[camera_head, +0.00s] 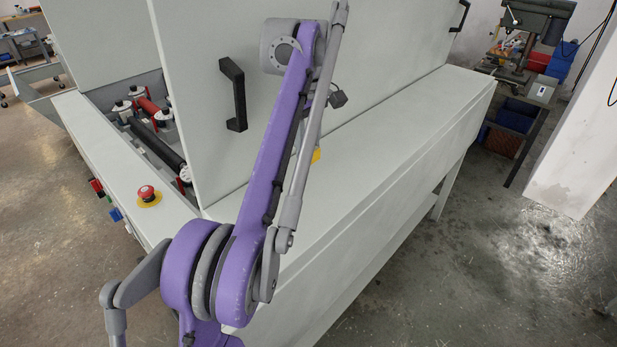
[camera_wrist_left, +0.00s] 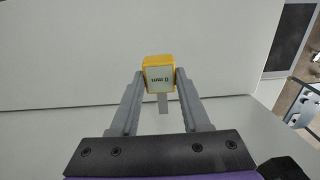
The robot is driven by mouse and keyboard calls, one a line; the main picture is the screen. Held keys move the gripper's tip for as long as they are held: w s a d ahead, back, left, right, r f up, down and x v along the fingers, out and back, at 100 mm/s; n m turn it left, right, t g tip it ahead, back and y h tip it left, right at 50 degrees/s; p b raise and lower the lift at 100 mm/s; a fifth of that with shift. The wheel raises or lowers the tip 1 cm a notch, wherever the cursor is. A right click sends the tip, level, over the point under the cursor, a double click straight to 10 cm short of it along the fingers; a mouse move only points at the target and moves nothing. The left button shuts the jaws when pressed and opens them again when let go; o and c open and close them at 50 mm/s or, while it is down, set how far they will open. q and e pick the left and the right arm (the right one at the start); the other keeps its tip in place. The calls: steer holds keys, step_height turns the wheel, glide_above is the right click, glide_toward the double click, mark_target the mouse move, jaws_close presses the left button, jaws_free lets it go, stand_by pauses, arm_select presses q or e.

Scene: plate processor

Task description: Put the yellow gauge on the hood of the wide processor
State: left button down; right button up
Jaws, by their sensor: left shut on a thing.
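The yellow gauge (camera_wrist_left: 159,75) is between the fingertips of my left gripper (camera_wrist_left: 160,78), which is shut on it. Its pale face with dark lettering looks toward the wrist camera. In the head view only a small yellow piece of the gauge (camera_head: 316,155) shows beside my purple arm, which hides my left gripper. The wide processor's hood (camera_head: 385,60) is a large light panel with black handles. A flat light ledge (camera_head: 405,125) of the processor runs along below it. I cannot tell whether the gauge touches any surface. My right gripper is not in view.
A black handle (camera_head: 233,95) sticks out from the hood, left of my arm. A red emergency button (camera_head: 147,193) sits on the processor's front edge, near exposed rollers (camera_head: 150,140). A drill press (camera_head: 535,40) stands at the back right.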

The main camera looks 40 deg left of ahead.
mark_target(307, 161)
arm_select(q)
steer(key=f, duration=0.4)
steer(key=shift+s+d+f+b, duration=0.1)
steer(key=shift+s+d+b, duration=0.05)
steer(key=shift+s+b, duration=0.2)
steer(key=f, duration=0.3)
steer(key=shift+w+f+b, duration=0.2)
steer(key=shift+w+b, duration=0.05)
steer(key=shift+b, duration=0.05)
steer(key=shift+f, duration=0.25)
steer(key=shift+s, duration=0.15)
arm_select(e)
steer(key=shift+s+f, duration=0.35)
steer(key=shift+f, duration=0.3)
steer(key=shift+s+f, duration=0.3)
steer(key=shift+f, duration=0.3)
arm_select(q)
steer(key=shift+f, duration=0.1)
steer(key=shift+c, duration=1.9)
jaws_free()
step_height(307, 161, up, 12)
steer(key=p, duration=0.3)
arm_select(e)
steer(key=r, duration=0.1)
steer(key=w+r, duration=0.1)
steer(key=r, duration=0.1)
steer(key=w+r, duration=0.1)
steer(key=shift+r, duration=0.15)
